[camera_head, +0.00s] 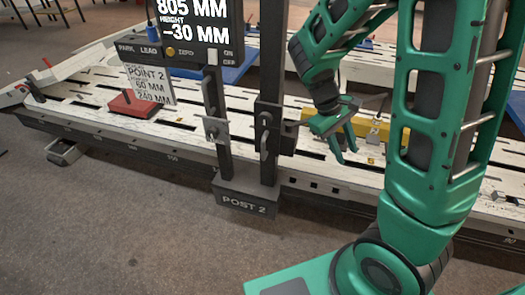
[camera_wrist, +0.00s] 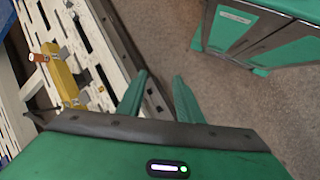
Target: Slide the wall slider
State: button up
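A dark upright post stand labelled POST 2 (camera_head: 246,200) stands at the front edge of the bench in the head view. It carries a display panel with a small pale slide switch (camera_head: 212,57) beside ON and OFF lettering. Grey sliding clamps or handles sit on the left upright (camera_head: 215,128) and right upright (camera_head: 265,135). I cannot tell which of these is the wall slider. My gripper (camera_head: 345,152) is right of the post, apart from it, over the bench. In the wrist view its two green fingers (camera_wrist: 160,84) are spread with nothing between them.
The slotted white bench (camera_head: 190,138) runs behind the post. A red block (camera_head: 133,104) with a POINT 2 card lies to the left. A yellow bar (camera_wrist: 60,74) lies on the bench. A green cabinet (camera_wrist: 245,30) stands on the floor.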

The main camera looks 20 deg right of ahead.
jog(key=w+a+f+n+t+h, duration=0.1)
jog(key=w+a+f+n+h, duration=0.3)
jog(key=w+f+n, duration=0.25)
jog(key=n+t+h, duration=0.4)
jog(key=n+t, duration=1)
jog(key=n, duration=0.4)
send_near(262, 151)
jog(key=x, duration=1)
jog(key=shift+w+d+f, duration=0.1)
jog(key=shift+w+d, duration=0.15)
jog(key=shift+c, duration=0.4)
grip_shut()
